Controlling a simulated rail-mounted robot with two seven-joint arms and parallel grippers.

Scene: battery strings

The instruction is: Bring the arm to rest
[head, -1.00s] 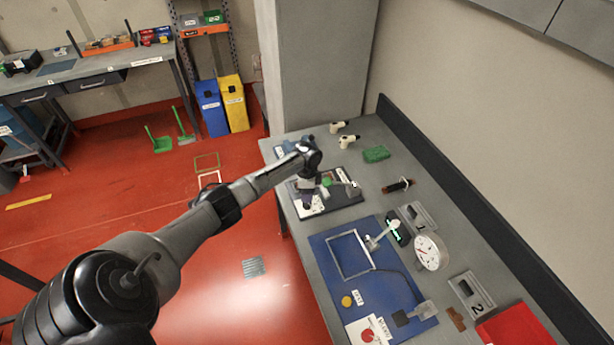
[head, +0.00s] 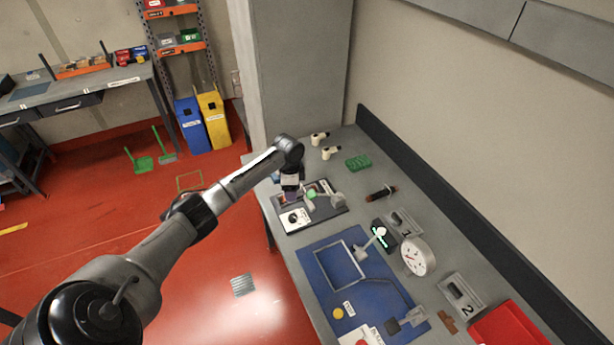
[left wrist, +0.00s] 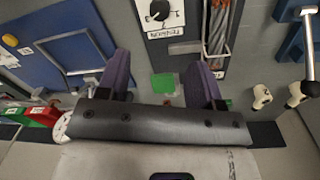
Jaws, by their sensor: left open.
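My left arm reaches in from the left in the head view. Its gripper (head: 291,193) hangs above the dark board (head: 325,207) at the near left edge of the grey bench. In the left wrist view the purple fingers of the gripper (left wrist: 160,78) stand apart, with nothing held between them. The green block (left wrist: 163,84) shows in the gap, farther off. The white card (left wrist: 159,16) with a black knob lies beyond the fingertips. My right gripper is in neither view.
The blue mat (head: 318,262) with a frame lies nearer on the bench. A round gauge (head: 418,257) stands beside it. White tools (head: 327,152), the green block (head: 358,162) and a dark cylinder (head: 383,192) lie farther back. A grey cabinet (head: 294,65) rises behind; red floor lies left.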

